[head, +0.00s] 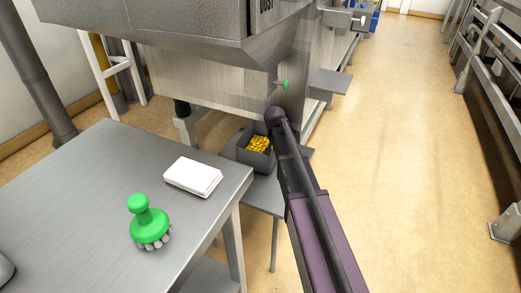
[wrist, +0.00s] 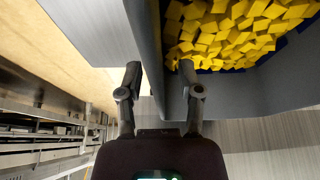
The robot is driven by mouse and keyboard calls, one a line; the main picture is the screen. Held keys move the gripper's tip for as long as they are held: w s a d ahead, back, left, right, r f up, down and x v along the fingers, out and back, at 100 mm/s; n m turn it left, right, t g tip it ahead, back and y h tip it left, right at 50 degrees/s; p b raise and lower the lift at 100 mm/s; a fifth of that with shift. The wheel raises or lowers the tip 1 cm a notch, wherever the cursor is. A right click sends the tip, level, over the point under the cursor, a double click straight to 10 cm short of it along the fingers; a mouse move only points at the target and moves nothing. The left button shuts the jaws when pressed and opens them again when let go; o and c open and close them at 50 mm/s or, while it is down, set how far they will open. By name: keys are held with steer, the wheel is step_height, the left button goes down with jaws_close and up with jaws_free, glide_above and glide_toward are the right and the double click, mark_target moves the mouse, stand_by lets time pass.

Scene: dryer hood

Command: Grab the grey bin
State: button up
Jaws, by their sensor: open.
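The grey bin (head: 252,162) holds yellow pieces and stands on a low grey stand under the hood in the head view. In the wrist view the bin wall (wrist: 172,85) runs between the fingers of my gripper (wrist: 160,72). The right finger is on the inner side of the wall, near the yellow pieces (wrist: 235,30), and the left finger is on the outer side. The gripper is open, with a gap beside the wall. In the head view my arm hides the gripper and the right part of the bin.
A grey table (head: 95,190) at the left carries a green-handled brush (head: 141,215) and a white block (head: 193,176). The metal hood (head: 200,60) hangs above and behind the bin. A small grey shelf (head: 330,82) juts out behind. The floor (head: 410,150) at the right is clear.

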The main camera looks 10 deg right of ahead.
jaws_close()
steer(key=shift+r, duration=0.15)
steer(key=shift+r+p, duration=1.8)
steer(key=shift+p, duration=0.15)
steer(key=s+a+r+p, duration=0.1)
steer(key=s+a, duration=0.1)
steer(key=s, duration=1.3)
steer(key=shift+s, duration=0.4)
